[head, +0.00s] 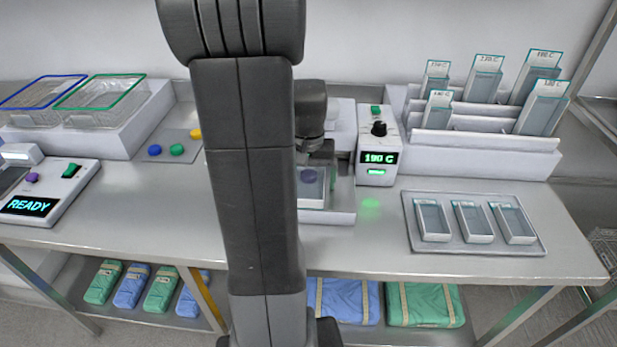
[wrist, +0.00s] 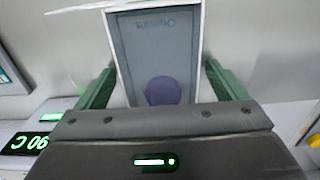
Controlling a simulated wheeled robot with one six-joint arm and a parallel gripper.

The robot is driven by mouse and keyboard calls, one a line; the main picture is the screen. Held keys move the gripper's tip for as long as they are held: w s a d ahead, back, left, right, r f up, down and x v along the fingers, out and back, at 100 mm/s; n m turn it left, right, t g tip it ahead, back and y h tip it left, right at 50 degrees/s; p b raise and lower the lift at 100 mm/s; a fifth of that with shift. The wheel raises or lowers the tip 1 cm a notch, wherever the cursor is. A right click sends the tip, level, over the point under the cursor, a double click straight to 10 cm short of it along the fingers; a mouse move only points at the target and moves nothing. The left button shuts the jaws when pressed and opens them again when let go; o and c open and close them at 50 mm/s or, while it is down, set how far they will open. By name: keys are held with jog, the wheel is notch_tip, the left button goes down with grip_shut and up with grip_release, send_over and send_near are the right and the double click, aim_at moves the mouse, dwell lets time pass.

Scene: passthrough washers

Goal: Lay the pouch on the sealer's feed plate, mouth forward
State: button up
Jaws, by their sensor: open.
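The pouch (head: 312,190), a clear-fronted packet with a white border and a round purple piece inside, is at the sealer's feed plate (head: 340,217), partly hidden by my arm. In the wrist view the pouch (wrist: 150,55) is between my two green fingers, its printed end away from the gripper body. My gripper (wrist: 160,88) is open, with gaps visible beside the pouch. In the head view one green finger (head: 333,178) shows at the pouch's right. The sealer's control box (head: 377,150) reads 190 C with a green light. Whether the pouch rests flat is unclear.
A grey tray (head: 475,248) with three pouches lies to the right. A white rack (head: 480,157) of labelled pouches stands behind it.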

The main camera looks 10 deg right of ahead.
aim_at(309, 179)
notch_tip(309, 179, up, 12)
jog(key=shift+r, duration=0.15)
dwell(1.3)
